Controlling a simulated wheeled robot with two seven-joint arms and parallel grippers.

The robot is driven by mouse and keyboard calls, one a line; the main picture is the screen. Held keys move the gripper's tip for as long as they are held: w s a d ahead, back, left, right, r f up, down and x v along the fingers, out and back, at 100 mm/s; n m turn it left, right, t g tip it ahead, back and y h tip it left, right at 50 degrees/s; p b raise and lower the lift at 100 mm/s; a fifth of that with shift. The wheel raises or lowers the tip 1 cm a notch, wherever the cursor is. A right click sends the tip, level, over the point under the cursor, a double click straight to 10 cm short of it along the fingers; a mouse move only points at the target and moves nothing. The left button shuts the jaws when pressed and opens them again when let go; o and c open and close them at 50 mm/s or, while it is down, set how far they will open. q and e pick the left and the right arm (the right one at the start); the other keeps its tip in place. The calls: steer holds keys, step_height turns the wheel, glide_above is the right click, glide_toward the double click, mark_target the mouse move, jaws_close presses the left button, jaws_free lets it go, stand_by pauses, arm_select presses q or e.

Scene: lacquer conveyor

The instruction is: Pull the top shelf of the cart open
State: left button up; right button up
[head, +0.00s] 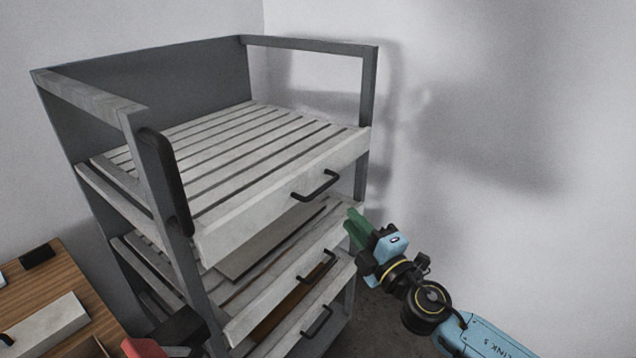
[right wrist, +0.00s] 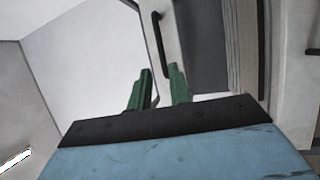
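The grey cart (head: 140,125) stands at left and centre in the head view. Its top shelf (head: 285,195) is slatted and pale, with a black bar handle (head: 318,186) on its front. The shelf front looks roughly in line with the cart posts. My right gripper (head: 352,222) has green fingers and is right of and below that handle, apart from it. In the right wrist view the green fingers (right wrist: 160,85) stand apart with nothing between them; a black handle (right wrist: 160,45) lies beyond their tips. A red and black part, apparently my left gripper (head: 140,347), shows at the bottom edge; its fingers are unclear.
Lower shelves with black handles (head: 316,266) sit under the top one. A long black push bar (head: 166,180) is on the cart's left post. White walls (head: 520,100) close off the back and right.

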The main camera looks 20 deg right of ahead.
mark_target(323, 188)
steer(key=x, duration=1.2)
steer(key=shift+w+f+p, duration=0.1)
steer(key=shift+w+p, duration=0.05)
steer(key=shift+p, duration=0.2)
jaws_close()
